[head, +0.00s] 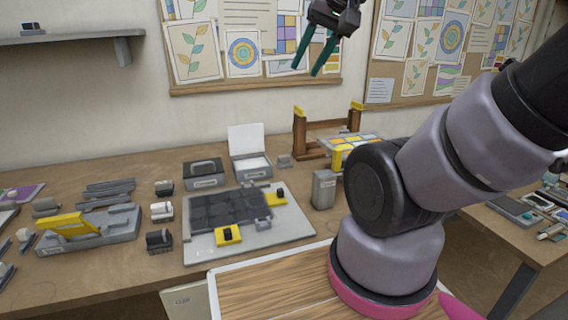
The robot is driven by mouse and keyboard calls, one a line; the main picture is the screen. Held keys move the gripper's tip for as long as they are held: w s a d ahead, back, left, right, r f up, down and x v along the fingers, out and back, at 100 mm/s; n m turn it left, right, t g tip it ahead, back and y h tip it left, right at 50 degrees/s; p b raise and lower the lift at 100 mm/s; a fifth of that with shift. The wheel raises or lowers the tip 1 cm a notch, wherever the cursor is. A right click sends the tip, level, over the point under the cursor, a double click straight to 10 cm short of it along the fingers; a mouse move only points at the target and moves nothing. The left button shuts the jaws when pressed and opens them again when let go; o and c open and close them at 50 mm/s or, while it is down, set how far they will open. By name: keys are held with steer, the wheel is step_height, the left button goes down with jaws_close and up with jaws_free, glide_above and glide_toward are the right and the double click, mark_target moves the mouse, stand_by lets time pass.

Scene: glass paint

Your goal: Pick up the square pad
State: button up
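My gripper (307,71) hangs high at the top of the head view, in front of the wall posters. Its two teal fingers are apart, with nothing between them. No object is clearly recognizable as the square pad. A low box with its lid raised (250,166) holds a flat white piece on the workbench. A dark flat panel (225,211) lies on a light grey board (205,248) in front of it. My gripper is well above and apart from all of these. My arm hides part of the bench at right.
The wooden workbench (110,277) carries a grey closed case (204,174), several small dark blocks, a grey fixture with a yellow bar (62,228), a grey canister (323,190) and a wooden rack (300,135). Yellow clamps sit on the board. A second table (535,245) stands at right.

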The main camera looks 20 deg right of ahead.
steer(key=o, duration=0.6)
steer(key=w+m, duration=0.1)
steer(key=w, duration=0.2)
steer(key=shift+d+r, duration=0.1)
steer(key=shift+d, duration=0.05)
steer(key=shift+o, duration=0.2)
steer(key=m+g+h, duration=0.2)
steer(key=m+g, duration=0.5)
steer(key=m, duration=0.6)
glide_above(284, 156)
step_height(284, 156, down, 29)
steer(key=shift+w+d+r, duration=0.1)
steer(key=shift+w, duration=0.05)
step_height(284, 156, down, 6)
steer(key=shift+r, duration=0.25)
steer(key=shift+f, duration=2.75)
